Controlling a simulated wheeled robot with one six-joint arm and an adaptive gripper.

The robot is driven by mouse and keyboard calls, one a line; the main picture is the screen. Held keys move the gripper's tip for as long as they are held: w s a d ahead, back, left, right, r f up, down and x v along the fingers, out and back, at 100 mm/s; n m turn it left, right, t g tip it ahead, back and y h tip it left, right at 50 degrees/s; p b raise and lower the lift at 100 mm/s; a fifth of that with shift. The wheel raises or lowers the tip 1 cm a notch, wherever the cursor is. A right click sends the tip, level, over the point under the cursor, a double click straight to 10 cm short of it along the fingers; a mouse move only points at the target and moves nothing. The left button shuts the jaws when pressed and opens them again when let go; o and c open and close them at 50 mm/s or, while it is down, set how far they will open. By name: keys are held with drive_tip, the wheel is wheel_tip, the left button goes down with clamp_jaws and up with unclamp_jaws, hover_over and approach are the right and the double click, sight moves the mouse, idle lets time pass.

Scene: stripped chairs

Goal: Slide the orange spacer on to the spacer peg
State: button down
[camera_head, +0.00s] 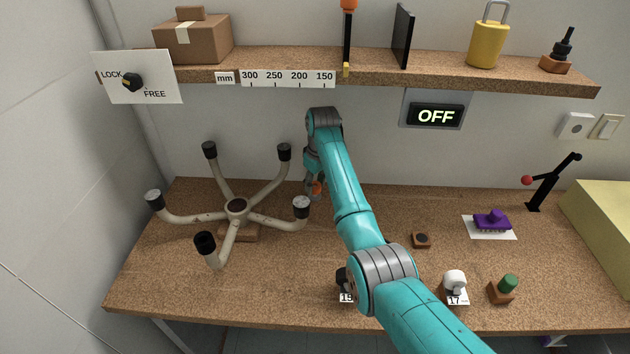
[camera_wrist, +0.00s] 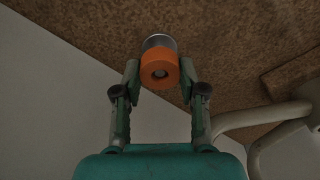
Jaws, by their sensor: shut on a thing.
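My gripper (camera_wrist: 160,76) is shut on the orange spacer (camera_wrist: 160,70), a short ring held between its two fingertips. I cannot make out the peg in the head view.
A five-legged chair base (camera_head: 237,208) stands just left of my gripper. A small brown block (camera_head: 421,240), a purple brush-like piece (camera_head: 492,220) and a lever (camera_head: 541,182) are to the right. A loaded shelf (camera_head: 450,75) runs above the back of the table.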

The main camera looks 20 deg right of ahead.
drive_tip(key=shift+f, duration=1.15)
drive_tip(key=c, duration=0.6)
unclamp_jaws()
drive_tip(key=shift+r, duration=0.1)
